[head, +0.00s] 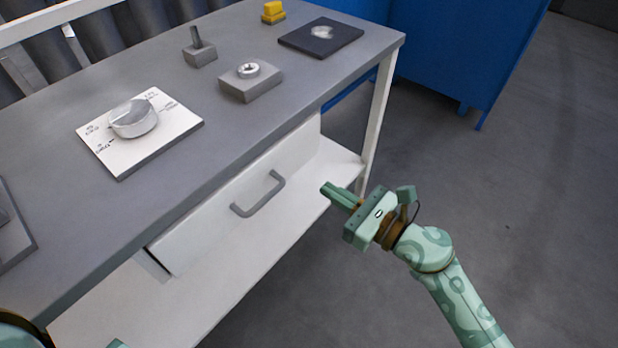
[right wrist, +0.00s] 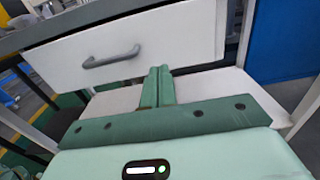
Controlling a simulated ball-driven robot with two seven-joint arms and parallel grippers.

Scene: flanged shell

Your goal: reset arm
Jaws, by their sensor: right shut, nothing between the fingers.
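My right gripper (head: 340,194) is shut and empty. In the head view it hangs in the air in front of the workbench, to the right of the drawer handle (head: 258,194) and apart from it. In the right wrist view, its two fingers (right wrist: 157,86) lie together in front of the white drawer (right wrist: 140,48), below and right of the handle (right wrist: 111,57). My left arm shows only as small parts at the bottom left of the head view. Its gripper cannot be made out there.
The grey bench top (head: 215,120) holds a white panel with a dial (head: 134,118), a grey block with a ring (head: 250,80), a block with a peg (head: 199,50), a yellow piece (head: 273,12) and a dark plate (head: 321,37). A white shelf (head: 180,300) lies below. Open floor is at right.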

